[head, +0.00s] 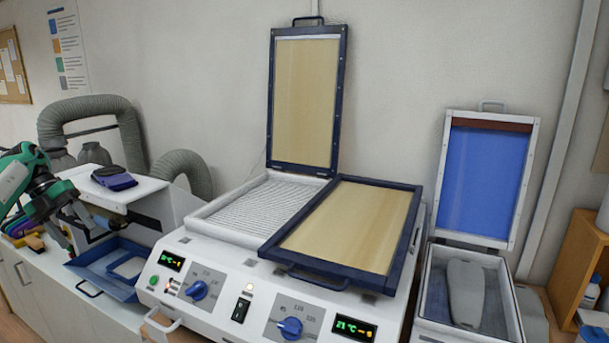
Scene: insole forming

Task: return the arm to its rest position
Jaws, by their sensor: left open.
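My left arm, white and green, comes in from the left edge in the head view. Its dark gripper (76,228) is open and appears empty. It hangs over the left end of the counter, in front of a white grinder-like machine (160,200) and left of a blue drawer or tray (128,285). My right arm and gripper are not in view.
A two-bay heating press (190,245) stands in the middle, its left lid (331,110) raised and its right lid (405,255) down. At right, a box with a raised blue lid (494,250) holds a grey insole-shaped form (463,290). Grey hoses (130,125) stand behind the machine.

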